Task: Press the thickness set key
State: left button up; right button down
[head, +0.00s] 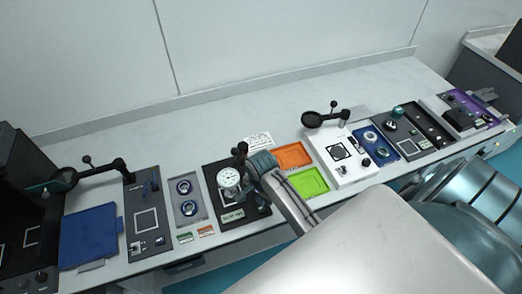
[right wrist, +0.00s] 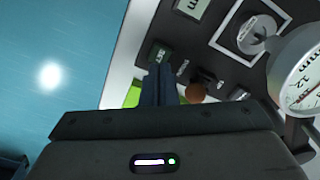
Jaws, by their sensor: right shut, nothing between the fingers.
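The thickness gauge station is a dark plate (head: 213,171) with a round white dial (head: 229,178); the dial also shows at the right edge of the right wrist view (right wrist: 303,80). In that view, a small dark block with a pale label (right wrist: 160,53) sits on the plate just beyond my right fingertips. It may be the set key; its lettering is too small to read surely. My right gripper (right wrist: 158,72) is shut and empty, its fingertips overlapping the block's near edge in view. I cannot tell whether they touch. In the head view my right arm covers part of the station. My left gripper is out of view.
An orange tray (head: 292,155) and a green tray (head: 322,180) lie right of the station. A grey plate with two round parts (head: 186,214) lies to its left. A white unit (head: 365,174) stands further right. The bench behind is mostly clear.

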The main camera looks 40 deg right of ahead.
aim_at(261, 208)
notch_tip(261, 208, up, 4)
jog(key=shift+r, duration=0.1)
dwell(0.4)
dwell(0.4)
